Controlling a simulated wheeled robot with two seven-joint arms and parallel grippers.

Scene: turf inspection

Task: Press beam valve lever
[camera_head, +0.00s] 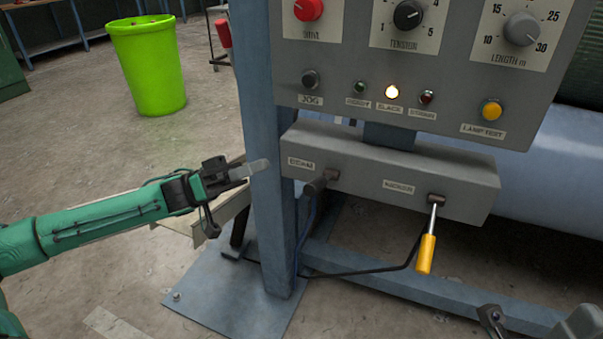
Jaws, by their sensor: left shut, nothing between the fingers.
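A grey valve box (390,168) hangs under the control panel. On its right side, a lever with a metal shaft and yellow handle (426,254) points down. On its left side is a second, dark lever or knob (317,186); its shape is hard to make out. The small labels above both are too blurred to read surely. My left gripper (262,168) is shut and empty, left of the box, with its tips overlapping the blue post in the picture. Part of my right gripper (490,316) shows at the bottom right edge, below the yellow handle; its jaws are unclear.
The control panel (440,85) carries knobs, lamps and a yellow button; one middle lamp glows. A blue upright post (266,130) stands between my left gripper and the box. A dark cable (365,272) runs below the box. A green bin (148,68) stands behind on open floor.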

